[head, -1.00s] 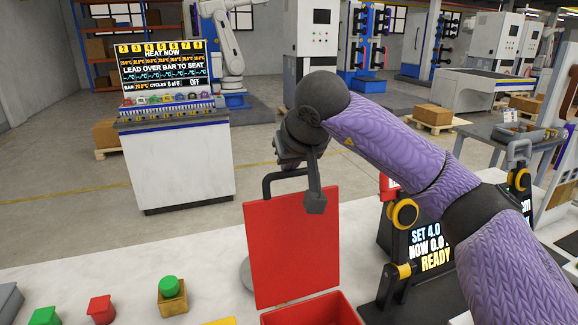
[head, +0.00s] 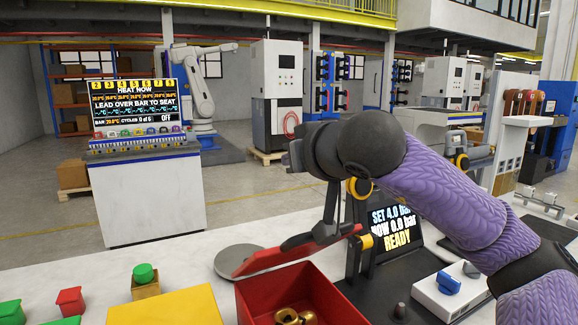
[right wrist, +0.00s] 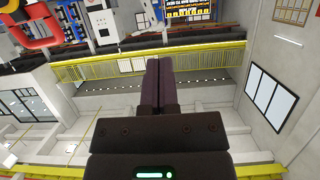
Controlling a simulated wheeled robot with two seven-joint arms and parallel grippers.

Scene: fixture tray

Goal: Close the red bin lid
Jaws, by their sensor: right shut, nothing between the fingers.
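The red bin (head: 250,304) stands at the bottom centre of the head view, its mouth open to view, with brass-coloured parts (head: 290,316) inside. Its red lid (head: 272,259) shows as a thin slanted slab above the bin's back, seen nearly edge-on and not lying flat on the rim. A dark handle (head: 298,241) sits on the lid. In the right wrist view the fingers (right wrist: 160,66) are together. My left gripper is out of view.
A yellow panel (head: 165,307) lies left of the bin, with a green knob on a block (head: 145,278) and small red and green blocks (head: 70,300) farther left. A round grey plate (head: 238,262) lies behind. A pressure display (head: 392,228) stands close on the right.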

